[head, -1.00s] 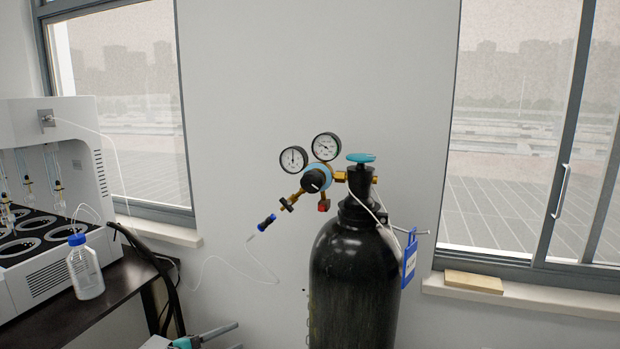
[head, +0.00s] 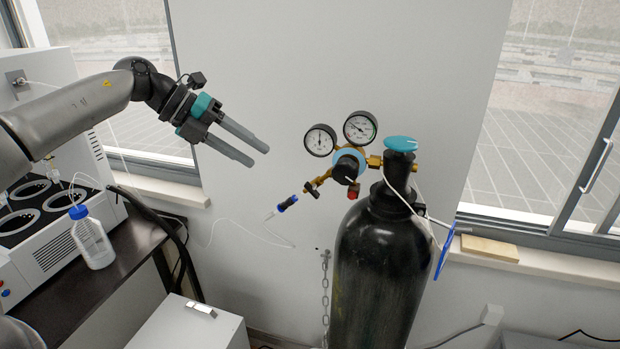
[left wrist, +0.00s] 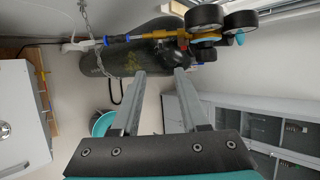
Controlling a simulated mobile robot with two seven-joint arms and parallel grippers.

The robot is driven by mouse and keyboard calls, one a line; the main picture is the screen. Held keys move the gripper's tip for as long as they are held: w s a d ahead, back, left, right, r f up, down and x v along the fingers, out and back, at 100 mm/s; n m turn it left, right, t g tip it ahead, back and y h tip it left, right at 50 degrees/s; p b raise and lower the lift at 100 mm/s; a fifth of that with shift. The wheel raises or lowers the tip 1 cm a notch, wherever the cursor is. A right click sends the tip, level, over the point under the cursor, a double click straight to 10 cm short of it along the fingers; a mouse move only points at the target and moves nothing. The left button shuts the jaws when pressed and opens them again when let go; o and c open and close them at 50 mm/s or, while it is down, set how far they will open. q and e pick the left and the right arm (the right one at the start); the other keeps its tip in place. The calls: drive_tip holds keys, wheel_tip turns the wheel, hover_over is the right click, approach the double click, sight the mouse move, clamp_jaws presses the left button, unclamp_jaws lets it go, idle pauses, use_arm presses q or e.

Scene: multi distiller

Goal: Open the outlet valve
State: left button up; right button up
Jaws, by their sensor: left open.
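A black gas cylinder (head: 375,270) stands against the wall with a brass regulator on it. The regulator has two round gauges (head: 320,140), a black knob with a blue ring (head: 346,168), and a small dark outlet valve (head: 312,189) on its lower left branch, beside a blue hose connector (head: 288,203). A teal cylinder valve (head: 400,144) is on top. My left gripper (head: 260,156) is open and empty, left of the gauges and apart from them. In the left wrist view, the open fingers (left wrist: 159,71) point toward the cylinder (left wrist: 150,58). My right gripper is not in view.
At left, a white instrument and a blue-capped bottle (head: 92,240) stand on a dark bench (head: 115,275). A chain (head: 325,295) hangs left of the cylinder. A thin white hose runs left from the connector. A blue tag (head: 444,250) hangs at the cylinder's right.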

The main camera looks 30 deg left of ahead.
sight(305, 186)
use_arm(q)
drive_tip(key=p+x, duration=0.2)
drive_tip(key=x, duration=1.2)
drive_tip(key=shift+r, duration=0.1)
clamp_jaws()
